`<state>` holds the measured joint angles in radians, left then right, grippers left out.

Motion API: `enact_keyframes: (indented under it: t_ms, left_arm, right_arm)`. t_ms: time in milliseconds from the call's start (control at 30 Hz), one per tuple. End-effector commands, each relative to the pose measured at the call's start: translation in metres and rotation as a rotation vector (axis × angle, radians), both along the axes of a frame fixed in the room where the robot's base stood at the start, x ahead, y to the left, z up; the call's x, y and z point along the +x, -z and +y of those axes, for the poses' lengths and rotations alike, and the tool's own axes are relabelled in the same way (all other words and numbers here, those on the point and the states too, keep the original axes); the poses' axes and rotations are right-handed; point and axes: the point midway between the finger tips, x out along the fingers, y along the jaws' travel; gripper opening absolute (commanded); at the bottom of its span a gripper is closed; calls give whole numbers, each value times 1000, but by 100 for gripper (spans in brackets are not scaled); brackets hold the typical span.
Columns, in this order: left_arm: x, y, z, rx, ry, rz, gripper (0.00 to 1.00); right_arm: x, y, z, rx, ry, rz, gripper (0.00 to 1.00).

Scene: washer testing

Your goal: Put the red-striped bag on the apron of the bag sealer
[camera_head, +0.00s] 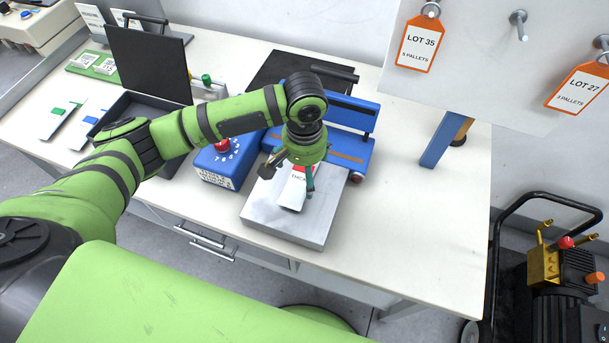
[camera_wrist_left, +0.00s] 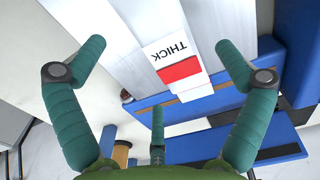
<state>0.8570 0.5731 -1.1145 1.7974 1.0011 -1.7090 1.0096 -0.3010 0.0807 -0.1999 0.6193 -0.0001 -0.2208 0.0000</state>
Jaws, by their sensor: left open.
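The red-striped bag (camera_head: 292,195) is white, with a red band and the word THICK. It lies flat on the grey metal apron (camera_head: 257,208) at the front of the blue bag sealer (camera_head: 345,117). The wrist view also shows the bag (camera_wrist_left: 182,72), the apron and the sealer's blue body. My left gripper (camera_head: 287,183) is open above the bag, hiding part of it in the head view. In the wrist view its fingers are spread to either side of the bag, with none closed on it. My right gripper is not in view.
A blue control box (camera_head: 222,168) with a red knob stands left of the apron. Orange lot tags (camera_head: 421,43) hang at upper right. The table (camera_head: 420,235) is clear right of the apron.

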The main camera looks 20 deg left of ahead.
Motion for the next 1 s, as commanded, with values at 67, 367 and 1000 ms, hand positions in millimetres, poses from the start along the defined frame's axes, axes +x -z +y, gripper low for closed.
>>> enact_keyframes:
  t_ms: [67,367,1000]
  left_arm:
    - [1,-18,-1,-3,1,-6,100]
    - [1,-74,-1,-2,0,-3,100]
    - [0,-88,0,0,-1,0,100]
  right_arm:
    - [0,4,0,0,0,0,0]
    - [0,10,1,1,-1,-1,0]
    - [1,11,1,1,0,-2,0]
